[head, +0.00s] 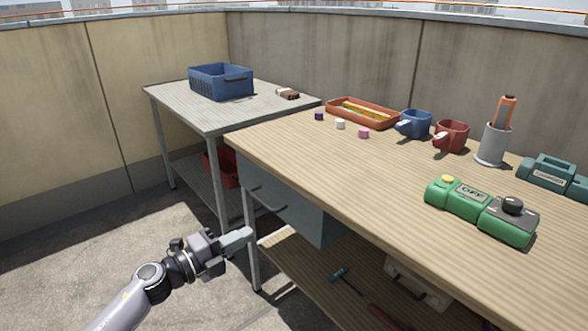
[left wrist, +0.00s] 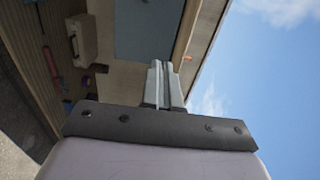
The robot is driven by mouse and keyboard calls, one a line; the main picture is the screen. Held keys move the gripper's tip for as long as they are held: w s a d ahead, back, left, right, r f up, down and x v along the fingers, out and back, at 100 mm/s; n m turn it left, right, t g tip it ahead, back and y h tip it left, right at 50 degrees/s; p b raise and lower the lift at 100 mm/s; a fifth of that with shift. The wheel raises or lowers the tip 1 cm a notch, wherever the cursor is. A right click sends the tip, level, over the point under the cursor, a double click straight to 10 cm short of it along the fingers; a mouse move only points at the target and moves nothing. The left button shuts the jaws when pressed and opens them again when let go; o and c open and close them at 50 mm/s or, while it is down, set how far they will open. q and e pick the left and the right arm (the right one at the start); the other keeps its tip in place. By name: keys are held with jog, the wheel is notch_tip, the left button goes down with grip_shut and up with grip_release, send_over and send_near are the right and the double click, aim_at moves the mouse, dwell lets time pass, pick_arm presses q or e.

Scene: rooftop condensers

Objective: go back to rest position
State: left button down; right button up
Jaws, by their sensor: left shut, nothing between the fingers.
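My left gripper (head: 248,236) is shut and empty. In the head view it hangs low in front of the wooden workbench (head: 400,180), beside the bench's left leg and below the level of its top. Its arm comes in from the lower left. In the left wrist view the two fingers (left wrist: 162,70) lie together with nothing between them. Behind them show the blue-grey drawer unit (left wrist: 147,30) and the underside of the bench. My right gripper is in neither view.
A grey metal table (head: 190,112) with a blue crate (head: 220,82) adjoins at the back left. The floor (head: 90,260) at left is clear.

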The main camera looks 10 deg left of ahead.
pick_arm(q)
jog(key=s+d+f+n+g+y, duration=0.2)
jog(key=s+f+n+y, duration=0.35)
jog(key=s+n, duration=0.7)
jog(key=s+d+f+n+g+y, duration=0.1)
jog(key=s+f+n+y, duration=0.2)
jog(key=s+f+n, duration=0.75)
jog(key=s+a+r+p, duration=0.1)
jog(key=s+r+p, duration=0.1)
jog(key=r+p, duration=0.6)
jog(key=s+a+r+p, duration=0.2)
jog(key=r+p, duration=0.7)
jog(key=p, duration=0.4)
jog(key=shift+s+r+n+y, duration=0.2)
jog(key=shift+r+n+y, duration=0.1)
jog(key=shift+y, duration=0.15)
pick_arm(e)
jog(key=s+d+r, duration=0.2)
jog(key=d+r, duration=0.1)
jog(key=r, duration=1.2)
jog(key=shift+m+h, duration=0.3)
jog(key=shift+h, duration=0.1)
